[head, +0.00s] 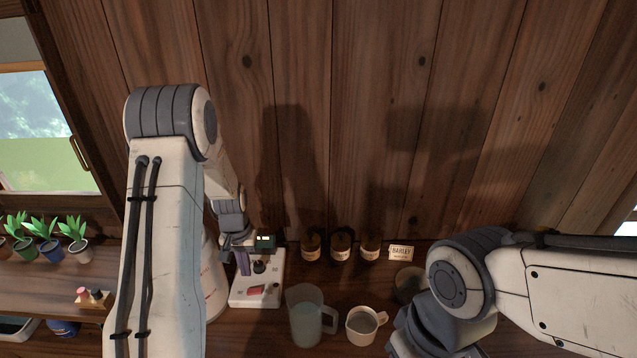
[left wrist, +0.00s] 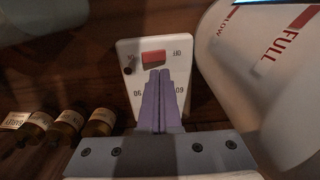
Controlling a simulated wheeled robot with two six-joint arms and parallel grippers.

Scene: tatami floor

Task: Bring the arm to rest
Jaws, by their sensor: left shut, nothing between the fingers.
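My left arm comes in from the left in the head view. Its gripper (head: 243,264) hangs over a white switch panel (head: 268,292). In the left wrist view the two purple fingers (left wrist: 162,72) are together with nothing between them. Their tips lie just below a red rocker switch (left wrist: 153,57) on the panel, marked with ON and OFF; whether they touch the panel I cannot tell. My right arm (head: 500,290) is at the lower right of the head view, bent, and its fingers do not show.
A white tank (left wrist: 285,90) marked LOW and FULL stands close beside the left gripper. A pitcher (head: 304,322), a mug (head: 362,326), several bottles (head: 340,248) and a BARLEY card (head: 401,253) stand to the right. A wooden wall (head: 350,120) rises behind. Plants (head: 75,240) stand left.

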